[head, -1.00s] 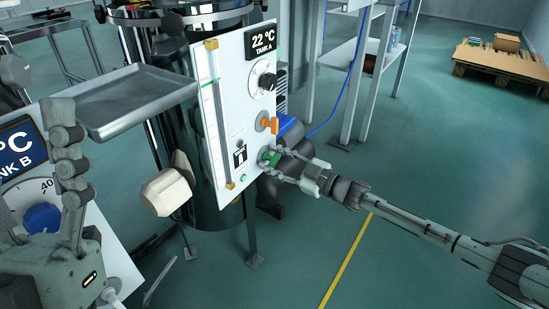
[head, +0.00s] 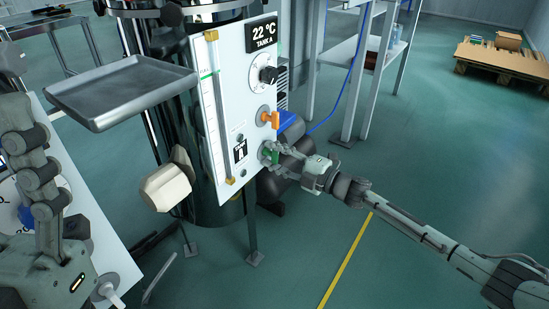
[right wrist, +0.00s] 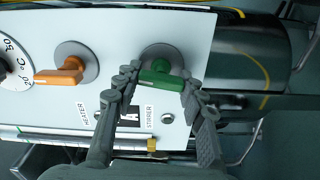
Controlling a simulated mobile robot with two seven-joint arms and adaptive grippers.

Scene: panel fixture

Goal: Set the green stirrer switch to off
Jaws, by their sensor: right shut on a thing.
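The green stirrer switch (head: 275,157) is at the bottom right of the white Tank A panel (head: 228,120). In the right wrist view the green handle (right wrist: 160,79) lies across the picture, with a finger at each end and the STIRRER label below. It is about parallel to the orange heater handle (right wrist: 60,75). My right gripper (head: 271,153) is shut on the green handle; its fingers also show in the right wrist view (right wrist: 160,86). My left gripper (head: 35,165) is at the left edge, in front of the Tank B panel, away from Tank A. Its fingers are partly cut off.
The orange handle (head: 270,118) and a black knob (head: 268,75) are above the green switch. A grey tray (head: 120,92) and a cream block-shaped part (head: 165,188) stick out left of the panel.

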